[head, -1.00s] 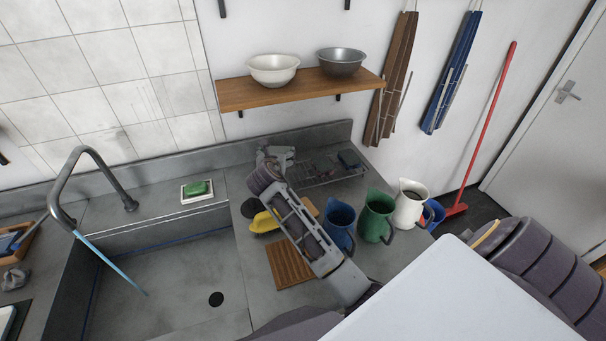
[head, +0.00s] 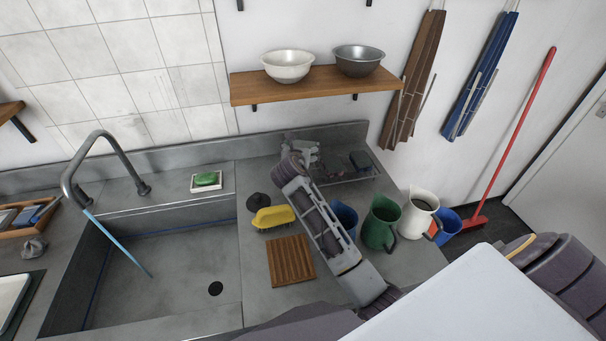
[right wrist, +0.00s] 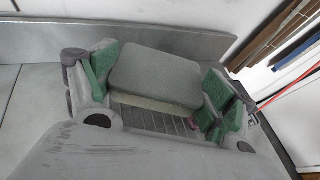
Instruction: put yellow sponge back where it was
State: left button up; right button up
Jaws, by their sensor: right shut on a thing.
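My right gripper (head: 303,150) is over the back of the counter, at the left end of the wire rack (head: 345,174). In the right wrist view it is shut on a sponge (right wrist: 155,72), with a green finger pad on each side. The sponge has a grey-green top and a pale yellowish body below. The rack's wires (right wrist: 150,121) show beneath it; I cannot tell whether it touches them. In the head view the gripper hides the sponge. My left gripper is not in view.
A yellow brush (head: 273,217) and slatted wooden board (head: 290,260) are left of my forearm. Blue (head: 345,216), green (head: 381,222) and white (head: 418,214) jugs stand right. A shelf (head: 315,85) hangs above.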

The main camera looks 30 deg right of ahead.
jog(key=shift+f, duration=0.15)
jog(key=shift+f, duration=3)
jog(key=shift+f, duration=1.9)
jog(key=o, duration=0.7)
jog(key=shift+o, duration=0.2)
jog(key=shift+s, duration=0.1)
jog(key=v, duration=1.2)
